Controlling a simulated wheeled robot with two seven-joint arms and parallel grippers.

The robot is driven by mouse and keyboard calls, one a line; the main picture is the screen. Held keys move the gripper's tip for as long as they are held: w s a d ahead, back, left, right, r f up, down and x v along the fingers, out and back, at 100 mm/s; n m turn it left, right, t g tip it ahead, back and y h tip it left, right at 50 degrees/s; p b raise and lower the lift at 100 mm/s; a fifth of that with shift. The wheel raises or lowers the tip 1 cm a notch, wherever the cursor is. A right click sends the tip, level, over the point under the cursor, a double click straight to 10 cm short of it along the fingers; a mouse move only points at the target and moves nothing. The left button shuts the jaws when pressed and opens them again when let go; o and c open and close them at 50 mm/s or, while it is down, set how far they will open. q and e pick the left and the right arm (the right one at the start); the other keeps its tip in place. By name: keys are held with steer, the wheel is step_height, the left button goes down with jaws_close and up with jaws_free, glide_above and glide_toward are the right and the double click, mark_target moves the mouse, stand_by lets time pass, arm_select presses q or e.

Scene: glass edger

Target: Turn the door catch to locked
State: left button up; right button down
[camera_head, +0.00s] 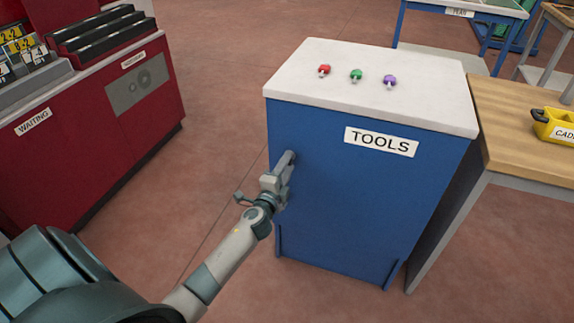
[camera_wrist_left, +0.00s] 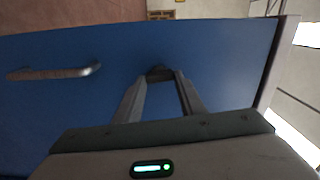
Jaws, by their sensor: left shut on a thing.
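The blue tool cabinet (camera_head: 350,205) has a white top and a TOOLS label on its front. My left gripper (camera_head: 284,172) is against the upper left of this front. In the left wrist view the fingertips (camera_wrist_left: 160,78) are shut on a small dark piece, the door catch (camera_wrist_left: 158,70), on the blue door (camera_wrist_left: 110,62). The fingers hide most of the catch, so I cannot tell which way it is turned. A grey bar handle (camera_wrist_left: 55,72) is on the door, left of the fingers and apart from them. My right gripper is not in view.
Three small knobs, red (camera_head: 324,70), green (camera_head: 356,75) and purple (camera_head: 390,81), sit on the cabinet top. A wooden table (camera_head: 515,120) with a yellow caddy (camera_head: 555,126) stands close on the right. A red machine (camera_head: 90,125) stands left, with open floor between.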

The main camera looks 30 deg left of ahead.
arm_select(q)
steer(key=shift+m, duration=0.6)
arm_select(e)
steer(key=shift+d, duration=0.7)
arm_select(q)
steer(key=o, duration=1)
steer(key=shift+o, duration=0.2)
steer(key=b+v, duration=0.1)
steer(key=v, duration=1.6)
steer(key=shift+s+d+b, duration=0.15)
steer(key=shift+s+b, duration=0.05)
steer(key=shift+b, duration=0.15)
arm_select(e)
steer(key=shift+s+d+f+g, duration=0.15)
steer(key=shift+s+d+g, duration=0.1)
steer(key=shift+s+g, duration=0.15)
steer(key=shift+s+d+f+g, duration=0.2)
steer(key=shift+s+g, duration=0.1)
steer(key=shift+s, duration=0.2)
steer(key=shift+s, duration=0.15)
